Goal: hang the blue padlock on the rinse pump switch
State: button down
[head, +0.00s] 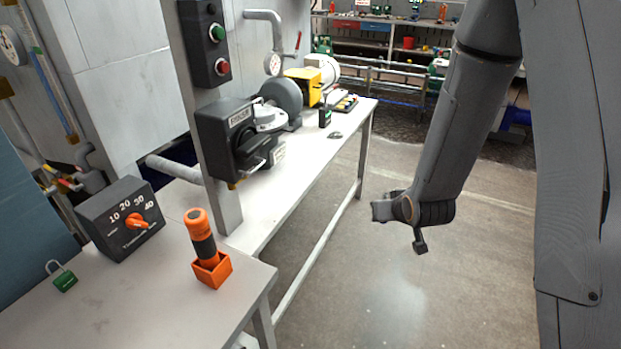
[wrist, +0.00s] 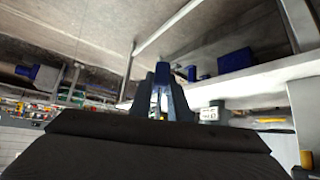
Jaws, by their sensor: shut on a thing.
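The rinse pump switch (head: 240,140) is a black box with a white label and a handle, fixed to a grey post in the head view. My gripper (wrist: 162,92) shows its two dark fingers in the wrist view, shut on a small blue thing between the tips, which looks like the blue padlock (wrist: 162,74). Its shackle cannot be made out. In the head view my gripper hangs over open floor, to the right of the switch and well apart from it. The blue padlock cannot be picked out there.
A green padlock (head: 64,279), a temperature dial box (head: 121,218) and an orange-handled tool (head: 201,236) in an orange holder (head: 212,270) are on the near bench. A button box (head: 206,42) is above the switch. Floor (head: 400,300) between bench and arm is clear.

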jog(key=s+a+r+n+g+y+p, duration=0.2)
jog(key=s+a+r+n+y+p, duration=0.1)
jog(key=a, duration=0.6)
jog(key=s+a+r+n+g+y+p, duration=0.3)
jog(key=s+a+r+n, duration=0.2)
jog(key=a+r+n, duration=0.3)
jog(key=shift+a+r+y+p, duration=0.3)
jog(key=shift+a+r+p, duration=0.05)
jog(key=shift+a+r, duration=0.7)
jog(key=shift+d+p, duration=0.15)
jog(key=shift+p, duration=0.4)
jog(key=w+a+p, duration=0.1)
jog(key=w+a, duration=0.2)
jog(key=a, duration=0.6)
jog(key=shift+w+p, duration=0.4)
jog(key=shift+w+a, duration=0.25)
jog(key=shift+a, duration=0.45)
jog(key=shift+w+a, duration=0.15)
jog(key=shift+a, duration=0.2)
jog(key=shift+w+a, duration=0.15)
jog(key=shift+a, duration=0.2)
